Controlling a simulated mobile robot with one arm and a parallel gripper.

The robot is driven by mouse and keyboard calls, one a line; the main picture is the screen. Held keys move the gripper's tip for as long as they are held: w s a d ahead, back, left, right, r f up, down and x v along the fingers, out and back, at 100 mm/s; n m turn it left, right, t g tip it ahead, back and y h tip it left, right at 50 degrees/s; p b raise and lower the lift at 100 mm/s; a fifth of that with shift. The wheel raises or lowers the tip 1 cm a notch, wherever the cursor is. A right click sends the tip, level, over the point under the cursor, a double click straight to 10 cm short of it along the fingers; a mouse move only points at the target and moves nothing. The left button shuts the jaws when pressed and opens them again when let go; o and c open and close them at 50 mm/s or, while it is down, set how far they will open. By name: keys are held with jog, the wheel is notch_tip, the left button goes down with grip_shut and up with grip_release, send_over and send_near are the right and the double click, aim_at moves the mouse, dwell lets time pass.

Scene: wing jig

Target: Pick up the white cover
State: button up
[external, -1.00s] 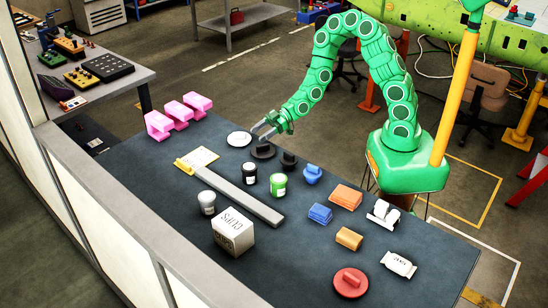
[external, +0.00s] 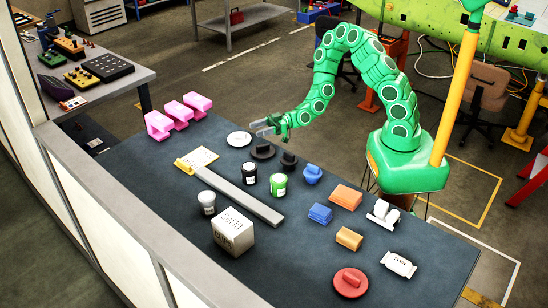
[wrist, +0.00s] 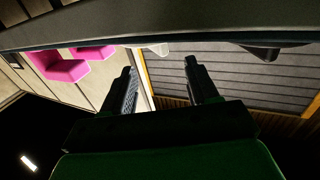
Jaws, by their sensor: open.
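The white cover (external: 239,139) is a small white disc lying on the dark table near its far edge, taken to be the cover by its shape. My gripper (external: 262,127) is open and empty, a little above and to the right of the cover in the external view, apart from it. In the wrist view the two fingers (wrist: 160,72) are spread with nothing between them. A white piece, apparently the cover (wrist: 152,48), shows beyond them at the top, partly cut off by a dark edge.
A black cover (external: 263,151) sits close to the white one, with a dark knobbed piece (external: 289,159) beside it. Pink brackets (external: 177,112) stand to the left.

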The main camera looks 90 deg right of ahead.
aim_at(244, 133)
jog(key=shift+x, duration=3.3)
jog(key=shift+d, duration=0.1)
grip_shut()
